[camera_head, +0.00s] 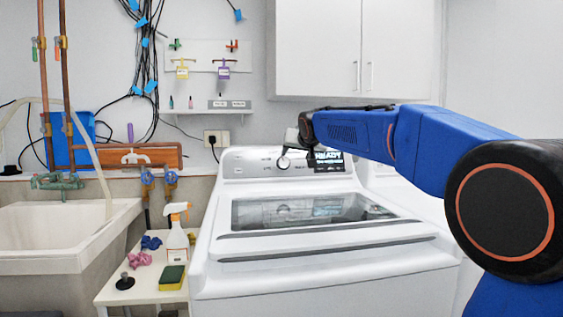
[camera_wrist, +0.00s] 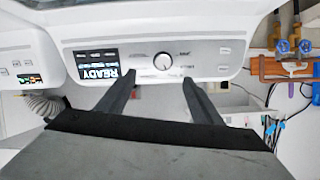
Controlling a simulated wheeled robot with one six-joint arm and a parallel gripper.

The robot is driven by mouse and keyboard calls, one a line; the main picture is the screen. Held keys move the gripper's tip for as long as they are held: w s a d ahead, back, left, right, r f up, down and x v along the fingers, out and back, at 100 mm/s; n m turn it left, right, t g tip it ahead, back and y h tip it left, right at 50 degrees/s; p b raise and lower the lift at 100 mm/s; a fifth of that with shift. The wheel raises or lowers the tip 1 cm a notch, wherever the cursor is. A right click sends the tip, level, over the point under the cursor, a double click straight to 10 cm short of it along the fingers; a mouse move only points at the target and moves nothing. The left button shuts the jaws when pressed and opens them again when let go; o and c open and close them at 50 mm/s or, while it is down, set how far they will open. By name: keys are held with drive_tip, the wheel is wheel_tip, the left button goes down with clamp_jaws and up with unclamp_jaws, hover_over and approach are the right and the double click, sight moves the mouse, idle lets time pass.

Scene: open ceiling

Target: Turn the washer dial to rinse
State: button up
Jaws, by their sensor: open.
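The labels are too small to read surely. My gripper (camera_wrist: 160,73) is open and empty, its two dark fingers on either side of the dial in that view, apparently short of it. In the head view, my gripper (camera_head: 296,154) is small and partly blends with the panel.
A display (camera_head: 329,159) reading READY sits right of the dial. The washer's glass lid (camera_head: 300,210) is closed. A second white machine stands to the right. On the left are a sink (camera_head: 60,235) and a small table with a spray bottle (camera_head: 177,235) and sponge (camera_head: 172,277).

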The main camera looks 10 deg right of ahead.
drive_tip(key=w, duration=0.3)
approach(284, 161)
drive_tip(key=x, duration=0.9)
drive_tip(key=shift+d+f, duration=0.1)
drive_tip(key=shift+f, duration=0.05)
drive_tip(key=c, duration=1.1)
